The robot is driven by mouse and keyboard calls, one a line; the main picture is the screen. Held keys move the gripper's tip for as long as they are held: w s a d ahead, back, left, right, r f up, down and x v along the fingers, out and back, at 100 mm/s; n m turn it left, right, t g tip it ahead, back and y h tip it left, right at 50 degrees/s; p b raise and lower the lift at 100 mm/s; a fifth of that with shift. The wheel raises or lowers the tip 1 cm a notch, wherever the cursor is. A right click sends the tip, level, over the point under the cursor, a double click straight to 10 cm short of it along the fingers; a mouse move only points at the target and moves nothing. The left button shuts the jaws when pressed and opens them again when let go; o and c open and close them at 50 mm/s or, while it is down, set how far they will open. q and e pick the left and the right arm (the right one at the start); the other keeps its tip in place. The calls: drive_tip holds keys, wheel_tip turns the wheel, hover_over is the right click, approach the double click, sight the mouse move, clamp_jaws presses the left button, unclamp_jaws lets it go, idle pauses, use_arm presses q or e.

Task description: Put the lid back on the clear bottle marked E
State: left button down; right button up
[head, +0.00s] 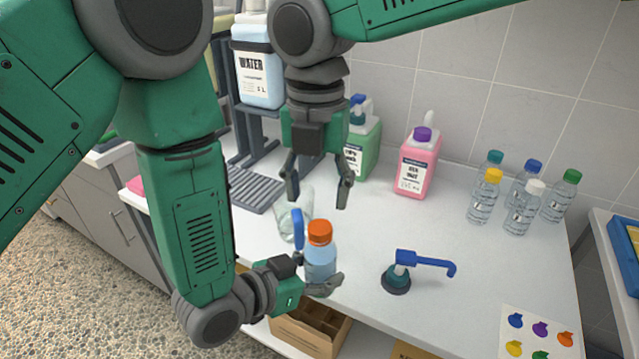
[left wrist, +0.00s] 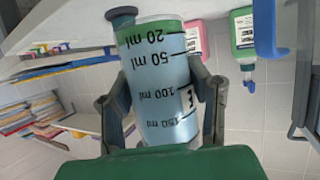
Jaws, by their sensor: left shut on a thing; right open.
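The clear bottle (head: 321,262) stands upright near the table's front edge, light blue inside. An orange lid (head: 319,231) sits at its top; whether it is fully seated I cannot tell. In the left wrist view, which is upside down, the bottle (left wrist: 160,85) shows ml marks, a partly covered letter that looks like E, and a green band near its base. My left gripper (head: 318,285) is shut on the bottle's lower body, one finger on each side in the left wrist view. My right gripper (head: 318,198) points down, open and empty, above and behind the lid.
A clear jug (head: 287,222) with a blue handle stands close behind the bottle's left side. A blue pump top (head: 399,275) stands to the right. A pink bottle (head: 415,165), a green bottle (head: 365,145) and several small capped bottles (head: 520,205) stand farther back. The middle right of the table is clear.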

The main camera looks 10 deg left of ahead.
sight(318, 227)
drive_tip(key=shift+w+d+r+n, duration=0.2)
drive_tip(key=shift+r+n, duration=0.3)
drive_tip(key=shift+n, duration=0.4)
drive_tip(key=shift+a+f, duration=0.1)
drive_tip(key=shift+f, duration=3.95)
drive_tip(key=shift+c, duration=0.5)
clamp_jaws()
drive_tip(key=m, duration=0.6)
drive_tip(key=shift+m, duration=0.4)
drive_tip(key=m, duration=0.6)
drive_tip(key=shift+s+a, duration=0.1)
